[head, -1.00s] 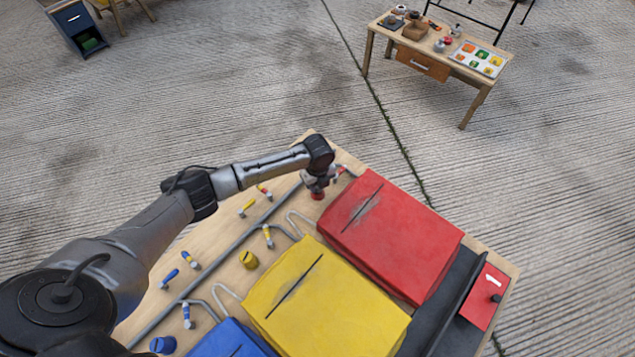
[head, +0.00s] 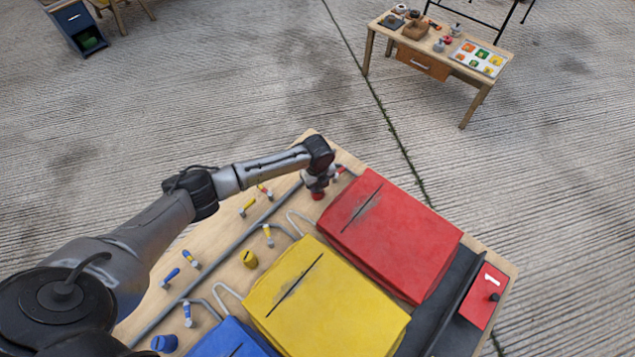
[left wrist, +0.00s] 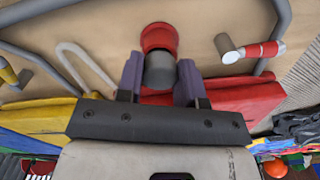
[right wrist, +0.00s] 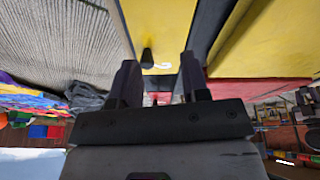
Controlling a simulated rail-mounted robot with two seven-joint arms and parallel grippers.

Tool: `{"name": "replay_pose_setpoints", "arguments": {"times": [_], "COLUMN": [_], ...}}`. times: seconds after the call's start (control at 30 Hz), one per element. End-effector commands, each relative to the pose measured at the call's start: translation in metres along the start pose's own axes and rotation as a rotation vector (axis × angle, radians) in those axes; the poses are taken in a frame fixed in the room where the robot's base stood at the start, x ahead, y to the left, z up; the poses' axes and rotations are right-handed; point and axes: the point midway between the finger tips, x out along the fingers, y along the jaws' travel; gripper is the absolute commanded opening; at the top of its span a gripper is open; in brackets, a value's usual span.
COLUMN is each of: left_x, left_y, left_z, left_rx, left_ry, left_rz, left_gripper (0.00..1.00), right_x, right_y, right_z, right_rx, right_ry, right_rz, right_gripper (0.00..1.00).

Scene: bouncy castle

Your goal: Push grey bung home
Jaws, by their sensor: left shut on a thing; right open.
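The grey bung (left wrist: 160,72) is a short grey cylinder between the fingers of my left gripper (left wrist: 159,82), which is shut on it. The bung meets a round red fitting (left wrist: 158,38) on the wooden board. How deep it sits in the fitting cannot be told. In the head view my left gripper (head: 318,184) is over the board beside the red block, with the red fitting (head: 318,196) just below it; the bung is hidden there. My right gripper (right wrist: 156,78) is open and empty in the right wrist view and does not show in the head view.
The red block (head: 392,235) and yellow block (head: 325,300) stand right of the pipes. A red-handled valve (left wrist: 255,51) is near the left gripper. A yellow bung-like cylinder (head: 249,259) and several small valves are along the board. A black knob (right wrist: 147,58) shows between the right fingers.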

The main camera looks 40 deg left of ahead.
Motion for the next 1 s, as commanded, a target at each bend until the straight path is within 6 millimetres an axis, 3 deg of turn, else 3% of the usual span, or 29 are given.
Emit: {"name": "replay_pose_setpoints", "arguments": {"times": [0.97, 1.0], "left_x": [0.028, 0.029], "left_y": [0.004, 0.004], "left_z": [0.000, 0.000], "left_rx": [0.003, 0.003], "left_ry": [-0.006, -0.006], "left_rz": [0.007, 0.007], "left_gripper": [0.07, 0.36], "right_x": [0.013, 0.013], "right_y": [-0.004, -0.003], "right_z": [0.004, 0.004], "right_rx": [0.010, 0.009], "right_ry": [0.001, 0.001], "right_rz": [-0.008, -0.008], "right_gripper": [0.42, 0.42]}}
